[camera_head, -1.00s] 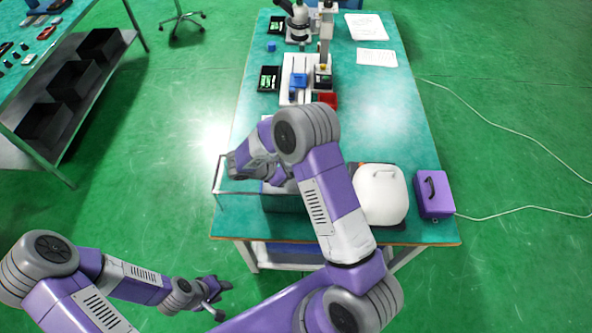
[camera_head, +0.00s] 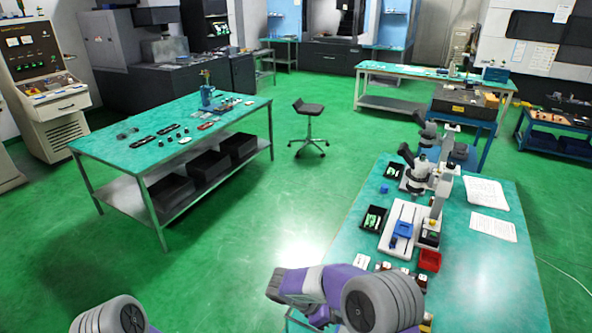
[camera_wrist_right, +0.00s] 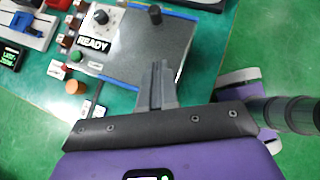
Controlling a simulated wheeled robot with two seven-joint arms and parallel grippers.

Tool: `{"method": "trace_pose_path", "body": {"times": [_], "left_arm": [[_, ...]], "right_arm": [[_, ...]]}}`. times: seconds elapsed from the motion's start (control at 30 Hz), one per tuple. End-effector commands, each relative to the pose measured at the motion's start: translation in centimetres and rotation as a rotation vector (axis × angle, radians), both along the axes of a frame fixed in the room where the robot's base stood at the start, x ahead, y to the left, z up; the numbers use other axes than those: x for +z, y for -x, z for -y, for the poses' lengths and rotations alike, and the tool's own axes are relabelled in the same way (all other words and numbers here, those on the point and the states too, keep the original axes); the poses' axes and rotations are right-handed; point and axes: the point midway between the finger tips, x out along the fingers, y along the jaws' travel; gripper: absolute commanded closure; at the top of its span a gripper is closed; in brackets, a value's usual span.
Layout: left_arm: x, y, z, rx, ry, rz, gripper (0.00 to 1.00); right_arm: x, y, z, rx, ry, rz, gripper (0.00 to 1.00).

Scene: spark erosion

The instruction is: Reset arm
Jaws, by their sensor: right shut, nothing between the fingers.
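My right arm (camera_head: 383,302) comes in at the bottom of the head view, over the near end of the right-hand table (camera_head: 470,285). Its fingertips cannot be made out there. In the right wrist view my right gripper (camera_wrist_right: 157,78) is shut with nothing between its fingers. It shows in front of a dark plate (camera_wrist_right: 190,45) with a black knob, beside a "READY" label (camera_wrist_right: 94,44). I cannot tell the gap between the fingers and the plate. Only a grey joint of my left arm (camera_head: 108,316) shows at lower left; its gripper is out of view.
A microscope (camera_head: 420,172), a blue part on a white fixture (camera_head: 402,230), a red bin (camera_head: 430,260) and papers (camera_head: 484,191) stand on the right-hand table. A long green table (camera_head: 110,145) is at left, a stool (camera_head: 308,110) behind. Green floor between the tables is open.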

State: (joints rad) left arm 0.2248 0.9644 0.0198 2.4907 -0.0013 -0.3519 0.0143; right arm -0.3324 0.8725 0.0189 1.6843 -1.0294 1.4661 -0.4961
Motion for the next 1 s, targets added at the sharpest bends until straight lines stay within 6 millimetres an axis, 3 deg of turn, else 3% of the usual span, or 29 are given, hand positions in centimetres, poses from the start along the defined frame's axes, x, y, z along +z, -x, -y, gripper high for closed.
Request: {"method": "trace_pose_path", "body": {"times": [0.07, 0.17, 0.3, 0.5, 0.73, 0.9, 1.0], "left_arm": [[-0.3, 0.0, 0.0, 0.0, 0.0, 0.0, 0.57], [-0.9, 0.0, 0.0, 0.0, 0.0, 0.0, 0.57], [-2.3, 0.0, 0.0, 0.0, 0.0, 0.0, 0.57], [-4.1, 0.0, 0.0, 0.0, 0.0, 0.0, 0.57], [-6.1, 0.0, 0.0, 0.0, 0.0, 0.0, 0.57], [-7.1, 0.0, 0.0, 0.0, 0.0, 0.0, 0.57], [-7.4, 0.0, 0.0, 0.0, 0.0, 0.0, 0.57]], "right_arm": [[-1.5, 0.6, 0.0, -0.016, -0.036, -0.012, 1.0], [-5.7, 2.6, -0.2, -0.075, -0.147, -0.038, 1.0], [-13.3, 7.4, -1.9, -0.265, -0.393, -0.062, 1.0], [-20.9, 13.9, -5.8, -0.682, -0.697, -0.019, 1.0], [-25.7, 17.8, -8.4, -1.255, -0.868, 0.172, 1.0], [-27.6, 18.9, -7.6, -1.582, -0.869, 0.359, 1.0], [-28.1, 19.2, -6.9, -1.69, -0.851, 0.442, 1.0]]}}
